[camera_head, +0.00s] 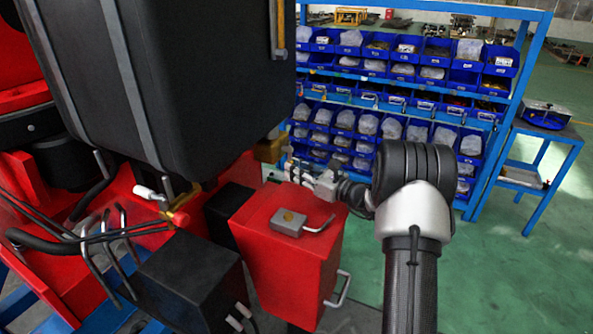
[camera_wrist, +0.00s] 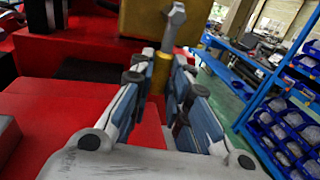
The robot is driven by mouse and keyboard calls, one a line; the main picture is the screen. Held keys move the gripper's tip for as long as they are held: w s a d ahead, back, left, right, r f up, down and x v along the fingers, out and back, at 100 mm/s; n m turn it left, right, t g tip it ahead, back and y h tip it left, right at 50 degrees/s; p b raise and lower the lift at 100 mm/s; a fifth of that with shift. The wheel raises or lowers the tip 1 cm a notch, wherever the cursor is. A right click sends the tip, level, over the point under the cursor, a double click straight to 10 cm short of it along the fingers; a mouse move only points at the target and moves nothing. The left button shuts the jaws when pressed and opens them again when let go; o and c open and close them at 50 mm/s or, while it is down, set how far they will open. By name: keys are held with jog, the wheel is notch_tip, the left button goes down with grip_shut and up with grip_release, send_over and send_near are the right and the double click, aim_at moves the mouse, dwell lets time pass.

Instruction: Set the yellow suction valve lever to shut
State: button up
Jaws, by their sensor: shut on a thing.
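The yellow lever (camera_wrist: 161,72) is a short yellow bar seen between my fingers in the wrist view. It hangs below a yellow valve block (camera_wrist: 145,18) with a silver bolt (camera_wrist: 174,24) in front. In the head view the yellow valve block (camera_head: 269,151) sits under the right edge of the big black tank. My gripper (camera_head: 292,168) is right at it, above the red box. In the wrist view my gripper (camera_wrist: 168,75) is shut on the lever, one finger on each side. The fingers hide part of the lever, and its exact angle is hard to tell.
The black tank (camera_head: 200,80) stands close above and left of my gripper. A red box (camera_head: 285,250) with a small grey switch box (camera_head: 288,222) lies below. Another brass valve (camera_head: 180,214) is at left. A blue shelf (camera_head: 400,70) with bins stands behind.

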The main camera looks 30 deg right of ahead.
grip_shut()
dwell(0.3)
jog(key=a+m+p, duration=0.1)
jog(key=m+p, duration=0.1)
jog(key=p, duration=0.1)
jog(key=s+r+m+p, duration=0.1)
jog(key=m+p, duration=0.1)
jog(key=shift+s+a+g+p, duration=0.2)
jog(key=shift+a+g+p, duration=0.1)
jog(key=shift+a+p, duration=0.1)
notch_tip(320, 180, up, 5)
jog(key=s+a+m+g+y+p, duration=0.1)
jog(key=s+a+m+g+p, duration=0.1)
jog(key=m+p, duration=0.9)
jog(key=g+p, duration=0.1)
jog(key=p, duration=0.3)
jog(key=shift+a+r+m+y, duration=0.2)
jog(key=shift+a+m+y, duration=0.05)
jog(key=shift+m+y, duration=0.05)
jog(key=o, duration=0.7)
grip_release()
